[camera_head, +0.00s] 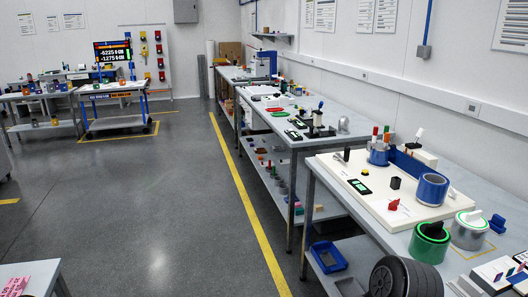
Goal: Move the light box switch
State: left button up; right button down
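No part labelled as a light box switch can be made out. A white panel (345,197) lies on the near bench at the right. It carries a red knob (393,205), a small black block (395,183), a yellow button (365,172), a display with green marks (360,186) and a dark lever (343,156). I cannot tell which of these, if any, is the switch. Another white unit (497,272) is partly cut off at the lower right. Neither of my grippers can be made out in the head view.
A blue-banded cylinder (432,190), a green-rimmed cup (429,243) and a grey one (469,231) stand at the near bench's right. A blue bin (328,257) is on its lower shelf. More benches line the right wall. The grey floor (150,215) left of the yellow line is clear.

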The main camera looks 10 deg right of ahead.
aim_at(421, 131)
jog(key=i+j+z, duration=0.2)
jog(key=i+z, duration=0.2)
jog(key=i+j+z, duration=0.4)
jog(key=i, duration=0.15)
jog(key=i+j+z, duration=0.7)
jog(key=j+z, duration=0.15)
jog(key=j, duration=0.3)
